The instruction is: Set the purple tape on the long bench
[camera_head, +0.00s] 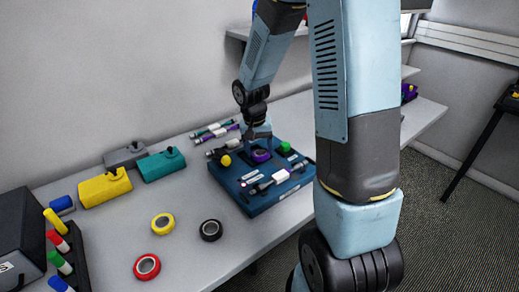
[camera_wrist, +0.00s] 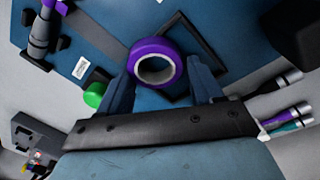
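The purple tape (camera_head: 261,156) is a ring lying on the blue tray (camera_head: 252,208), near its middle, just under my gripper (camera_head: 258,135). In the wrist view the purple tape (camera_wrist: 155,45) sits between the two fingertips of my gripper (camera_wrist: 160,68). The fingers are spread to either side of it, with a small gap at the right finger. Contact at the left finger cannot be told. The long grey bench (camera_head: 110,222) runs along the wall and carries the tray.
Yellow (camera_head: 163,222), black (camera_head: 211,230) and red (camera_head: 147,267) tapes lie on the bench left of the tray. Yellow (camera_head: 103,188) and teal (camera_head: 161,164) blocks stand near the wall. A green knob (camera_wrist: 95,95) sits close to my left finger. Bare bench lies between the tapes and tray.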

